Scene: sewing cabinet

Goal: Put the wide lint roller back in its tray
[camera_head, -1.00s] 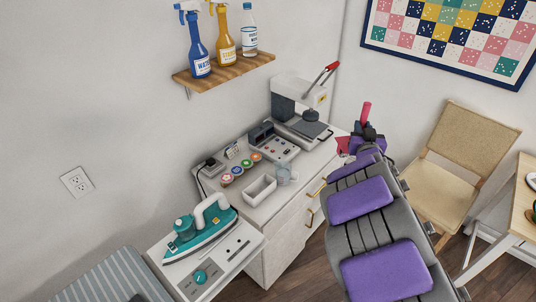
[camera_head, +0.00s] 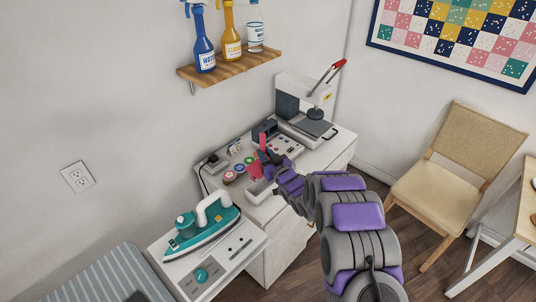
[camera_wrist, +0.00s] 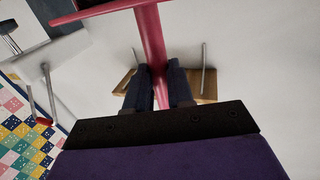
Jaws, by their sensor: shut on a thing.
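My gripper (camera_head: 271,159) is shut on the wide lint roller (camera_head: 257,172), a red-pink tool, above the cabinet top. Its handle points up, and a wider red part hangs below the jaws. In the wrist view the two dark fingers of my gripper (camera_wrist: 159,88) close on the red shaft of the lint roller (camera_wrist: 152,40), with a crossbar at the top edge. The pale rectangular tray (camera_head: 257,194) is on the cabinet near its front edge, just below the roller, partly hidden by my arm. I cannot tell whether roller and tray touch.
Several round coloured discs (camera_head: 239,169) stand behind the tray. A control box (camera_head: 286,146) and a heat press (camera_head: 309,110) are farther back on the cabinet (camera_head: 338,150). A teal iron (camera_head: 202,228) stands at the front left. A shelf (camera_head: 230,67) with bottles hangs above.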

